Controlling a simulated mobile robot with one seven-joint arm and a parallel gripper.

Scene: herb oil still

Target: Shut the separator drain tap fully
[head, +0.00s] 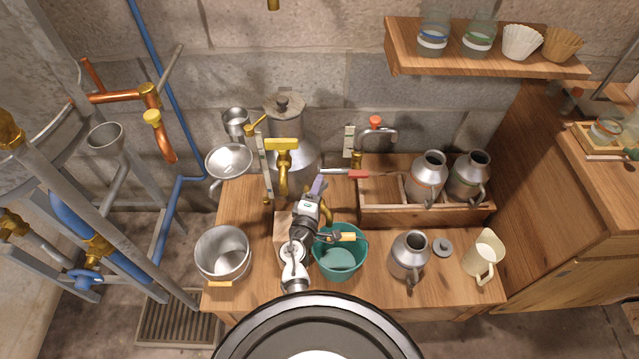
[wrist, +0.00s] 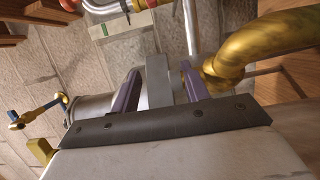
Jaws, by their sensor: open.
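My gripper (head: 317,185) has purple fingers and stands over the bench, just in front of the metal separator can (head: 298,163). In the wrist view the fingers (wrist: 158,92) are apart, with a flat grey piece between them; I cannot tell whether they touch it. A curved brass spout (head: 327,210) is beside the gripper, above a teal bucket (head: 358,262); brass pipe (wrist: 268,45) shows close at right in the wrist view. A red-handled silver lever (head: 357,174) lies right of the fingers. I cannot tell which part is the drain tap's handle or its position.
A steel pot (head: 222,254) stands at left. A milk can (head: 409,256), a lid (head: 442,247) and a cream jug (head: 484,256) are at right. A wooden crate (head: 425,216) with two cans is behind them.

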